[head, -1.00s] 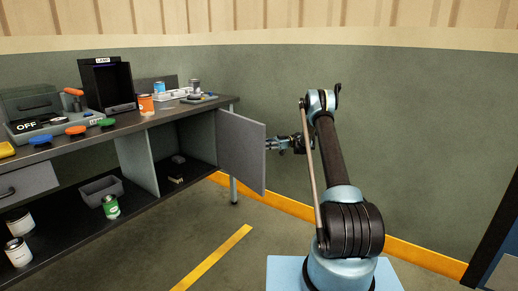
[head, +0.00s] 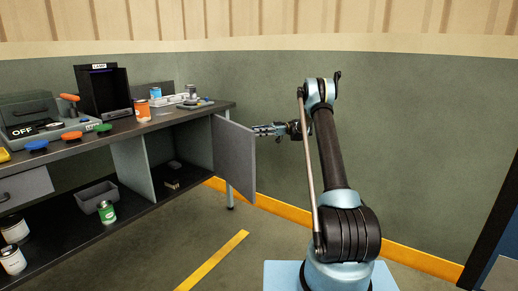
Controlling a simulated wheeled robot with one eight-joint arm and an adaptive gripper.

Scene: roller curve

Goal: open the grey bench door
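The grey bench door (head: 234,160) stands swung out from the right-hand compartment of the workbench, hinged near the bench's right end. The compartment is open to view, with small items inside. My gripper (head: 260,130) is just right of the door's free edge, near its upper part, with its fingers pointing left. The fingertips overlap the door's edge in the picture; I cannot tell whether they touch it. The fingers are small here, so I cannot tell whether they are open or shut.
A grey bin (head: 97,196) and a green can (head: 106,212) sit on the lower shelf. Floor before the bench is clear. A green wall (head: 400,130) stands behind.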

